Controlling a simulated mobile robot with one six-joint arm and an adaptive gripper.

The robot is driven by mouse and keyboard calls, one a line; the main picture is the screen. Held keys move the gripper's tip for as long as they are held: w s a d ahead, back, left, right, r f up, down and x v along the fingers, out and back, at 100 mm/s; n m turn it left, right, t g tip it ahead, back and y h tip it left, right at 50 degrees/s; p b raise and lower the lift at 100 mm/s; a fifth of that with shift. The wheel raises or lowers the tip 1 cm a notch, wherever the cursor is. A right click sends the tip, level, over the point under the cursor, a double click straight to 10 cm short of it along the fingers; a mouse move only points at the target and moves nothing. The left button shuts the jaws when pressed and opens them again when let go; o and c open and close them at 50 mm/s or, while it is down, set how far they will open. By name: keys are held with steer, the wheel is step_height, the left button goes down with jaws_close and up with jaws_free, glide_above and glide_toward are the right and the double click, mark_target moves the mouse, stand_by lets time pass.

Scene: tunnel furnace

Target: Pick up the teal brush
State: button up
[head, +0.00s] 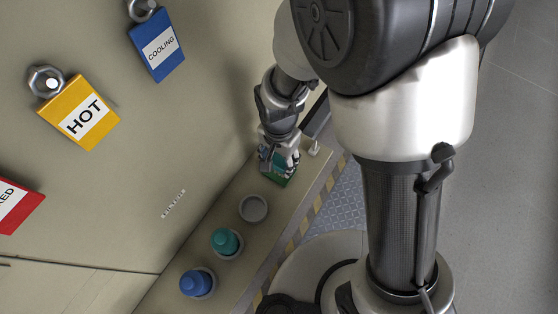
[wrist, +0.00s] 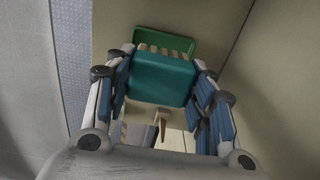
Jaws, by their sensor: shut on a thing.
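The teal brush (wrist: 160,78) is a blocky teal body between my fingers in the wrist view, with pale bristles showing along its far edge. My gripper (wrist: 162,90) is shut on it, with a blue-padded finger on each side. In the head view my gripper (head: 280,162) is low at the far end of the ledge and mostly hides the brush. A green tray (wrist: 168,42) shows just beyond the brush; its edge also shows below the gripper in the head view (head: 284,182). I cannot tell whether the brush touches the tray.
The ledge (head: 165,295) also holds an empty round holder (head: 254,208), a teal knob-like item (head: 225,241) and a blue one (head: 196,283) in round holders. Yellow HOT (head: 85,118), blue COOLING (head: 158,48) and red (head: 14,206) tags hang on the panel.

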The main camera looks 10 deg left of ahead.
mark_target(279, 158)
step_height(279, 158, up, 17)
steer(key=p, duration=0.4)
steer(key=shift+f, duration=0.15)
